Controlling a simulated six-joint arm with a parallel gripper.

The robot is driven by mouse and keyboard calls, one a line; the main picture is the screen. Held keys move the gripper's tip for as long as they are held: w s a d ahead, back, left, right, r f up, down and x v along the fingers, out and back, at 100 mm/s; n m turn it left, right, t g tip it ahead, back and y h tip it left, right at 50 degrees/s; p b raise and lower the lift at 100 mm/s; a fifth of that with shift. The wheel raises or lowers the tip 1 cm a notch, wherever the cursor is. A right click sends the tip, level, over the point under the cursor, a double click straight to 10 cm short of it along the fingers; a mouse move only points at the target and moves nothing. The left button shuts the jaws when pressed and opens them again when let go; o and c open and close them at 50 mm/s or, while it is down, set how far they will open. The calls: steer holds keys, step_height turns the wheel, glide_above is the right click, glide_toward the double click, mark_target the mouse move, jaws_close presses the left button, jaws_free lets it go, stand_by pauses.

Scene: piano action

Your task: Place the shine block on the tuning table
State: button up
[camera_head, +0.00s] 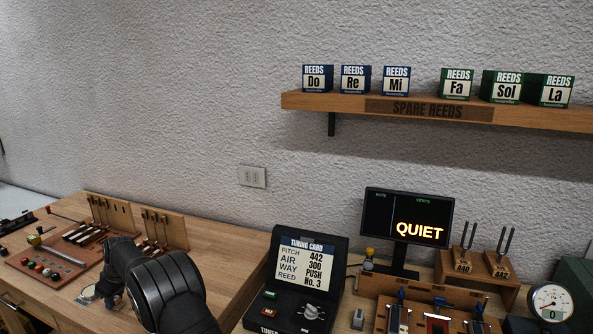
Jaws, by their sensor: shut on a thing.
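My black arm reaches in from the bottom of the view over the left workbench. My gripper (112,300) points down beside a small round pale object (88,293) on the bench. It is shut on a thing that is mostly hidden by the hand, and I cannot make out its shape. I cannot pick out the shine block for sure. At the lower right stands a wooden fixture with blue and red pieces (432,316), cut off by the frame; I cannot tell whether it is the tuning table.
A tuning card box (307,262) with a knob stands at the centre. Behind the fixture are a QUIET display (408,220) and tuning forks (483,258). A gauge (551,303) is at the right. A wooden board with tools (60,262) lies left. Bare bench (225,250) shows between.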

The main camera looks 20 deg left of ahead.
steer(key=v, duration=2)
steer(key=shift+s+a+r, duration=0.1)
steer(key=shift+s, duration=0.1)
jaws_close()
steer(key=d+r+m, duration=0.1)
steer(key=d+r, duration=0.5)
steer(key=r, duration=0.5)
steer(key=x, duration=0.7)
steer(key=shift+a+f, duration=0.15)
steer(key=shift+a, duration=0.2)
steer(key=shift+s, duration=0.1)
steer(key=w+f+n, duration=0.1)
steer(key=w+f, duration=0.6)
steer(key=f, duration=0.5)
steer(key=shift+a, duration=0.25)
